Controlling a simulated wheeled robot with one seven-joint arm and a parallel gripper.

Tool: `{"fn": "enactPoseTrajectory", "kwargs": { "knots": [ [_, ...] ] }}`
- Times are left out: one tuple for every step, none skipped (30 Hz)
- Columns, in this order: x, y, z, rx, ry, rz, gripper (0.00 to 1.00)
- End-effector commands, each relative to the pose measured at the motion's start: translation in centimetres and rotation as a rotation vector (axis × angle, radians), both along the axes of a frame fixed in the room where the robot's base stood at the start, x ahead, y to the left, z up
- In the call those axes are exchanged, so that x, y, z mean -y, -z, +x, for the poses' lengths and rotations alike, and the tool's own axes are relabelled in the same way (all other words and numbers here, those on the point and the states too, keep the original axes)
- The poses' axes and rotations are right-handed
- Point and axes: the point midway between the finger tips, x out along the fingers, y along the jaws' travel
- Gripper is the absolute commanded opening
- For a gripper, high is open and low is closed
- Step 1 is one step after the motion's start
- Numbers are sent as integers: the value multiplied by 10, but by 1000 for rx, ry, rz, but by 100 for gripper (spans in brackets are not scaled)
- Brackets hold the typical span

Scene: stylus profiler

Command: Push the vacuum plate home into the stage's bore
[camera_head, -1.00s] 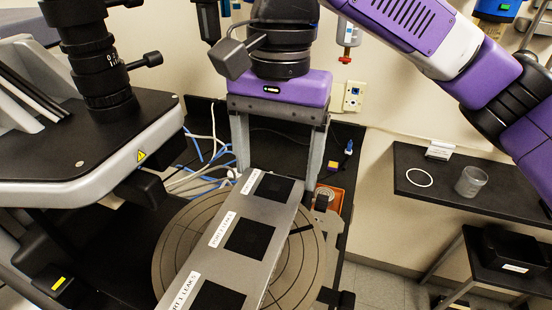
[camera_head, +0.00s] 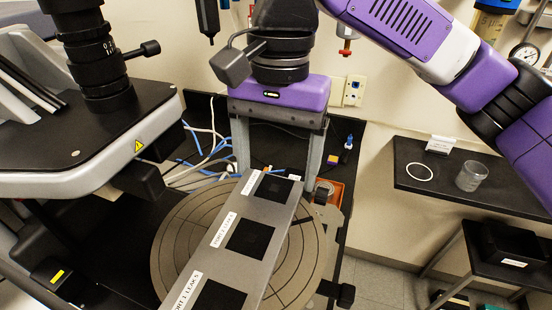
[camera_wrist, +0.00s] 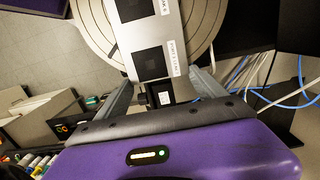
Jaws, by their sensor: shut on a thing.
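The vacuum plate appears to be the long silver bar (camera_head: 262,215) with black square pads and white "PORT LEAKS" labels. It lies over the round ringed stage (camera_head: 175,245) in the head view, running from near my gripper to the bottom edge. My gripper (camera_head: 277,180), purple with grey fingers, is at the bar's far end, one finger on each side, shut on it. The wrist view also shows my gripper (camera_wrist: 165,82) and the bar's end (camera_wrist: 150,35). The stage's bore and the bar's underside are hidden.
A microscope-like instrument (camera_head: 80,150) stands close on the left. Cables (camera_head: 205,155) lie behind the stage. An orange tray (camera_head: 333,192) sits right of my gripper. A shelf (camera_head: 450,185) with a cup (camera_head: 471,176) and white ring (camera_head: 419,172) is at right.

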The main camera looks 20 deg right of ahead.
Motion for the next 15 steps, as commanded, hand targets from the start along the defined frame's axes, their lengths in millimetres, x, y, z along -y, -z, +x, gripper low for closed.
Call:
{"fn": "enactPoseTrajectory", "kwargs": {
  "knots": [
    [0, 1, 0, -2, 0, -1, 7],
    [0, 1, 0, -2, -1, -1, 7],
    [0, 1, 0, -2, 0, -1, 7],
    [0, 1, 0, -2, 0, -1, 7],
    [0, 1, 0, -3, 0, -1, 7],
    [0, 1, 0, -3, 0, -1, 7],
    [0, 1, 0, -3, 0, -1, 7],
    [0, 1, 0, -3, 0, -1, 7],
    [0, 1, 0, -4, 0, -2, 7],
    [0, 1, -1, -3, -1, -2, 7],
    [0, 2, -1, -4, 0, -2, 86],
    [0, 2, -1, -3, 0, -3, 93],
    [0, 2, 0, -3, 0, -3, 99],
    [0, 2, 0, -3, 0, -3, 100],
    [0, 2, 0, -3, 0, -3, 100]
  ]
}}
